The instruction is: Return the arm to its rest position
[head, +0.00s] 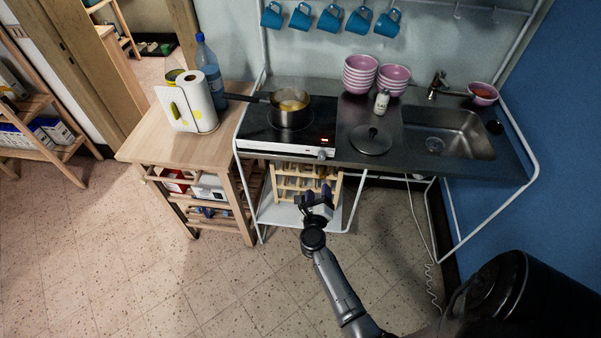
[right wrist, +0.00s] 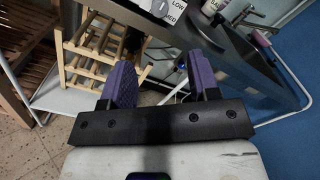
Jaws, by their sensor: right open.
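My right gripper (head: 316,199) is in front of the kitchen unit, below the edge of the hob. Its purple-padded fingers are apart with nothing between them, as the right wrist view (right wrist: 160,85) shows. A stove knob shows close ahead at the top of the right wrist view (right wrist: 158,6); it also shows at the hob's front corner in the head view (head: 322,154). The gripper looks clear of the knob. My left gripper is not in view.
A pot (head: 290,107) stands on the hob (head: 262,133). A pot lid (head: 371,140) lies beside the sink (head: 450,135). A wooden rack (head: 296,182) stands beneath the hob. A wooden cart (head: 150,140) is at left. The floor (head: 150,270) in front is clear.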

